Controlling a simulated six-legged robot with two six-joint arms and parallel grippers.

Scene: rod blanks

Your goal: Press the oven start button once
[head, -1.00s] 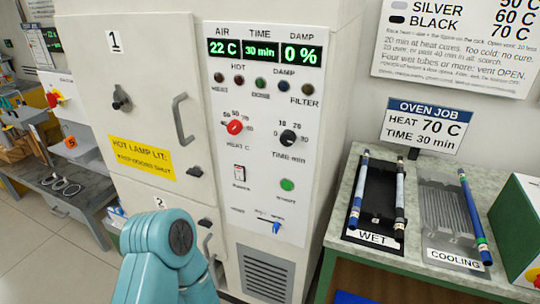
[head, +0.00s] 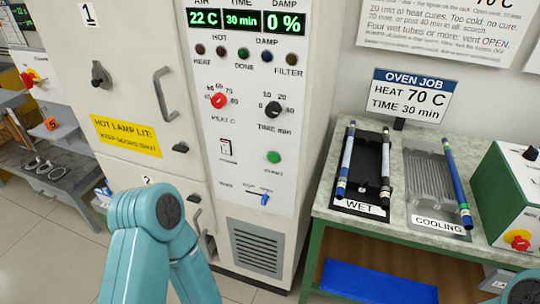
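The oven (head: 313,110) is a tall off-white cabinet with a control panel on its front right. The round green start button (head: 274,157) is low on the panel, right of a small power switch (head: 225,148). Displays (head: 246,20) read 22 C, 30 min and 0 %. The red heat knob (head: 218,100) and black time knob (head: 273,109) sit above the button. A blue vent slider (head: 265,199) is below it. My teal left arm stands in front of the lower door; its gripper is out of view. Only a bit of my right arm shows at the bottom right corner.
A bench (head: 327,207) at right holds a wet rack (head: 371,165) and a cooling rack (head: 434,176) with rods. A green-sided box (head: 506,180) stands beside them. A sign (head: 409,95) says heat 70 C, time 30 min. Door handles (head: 166,95) stick out from the oven.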

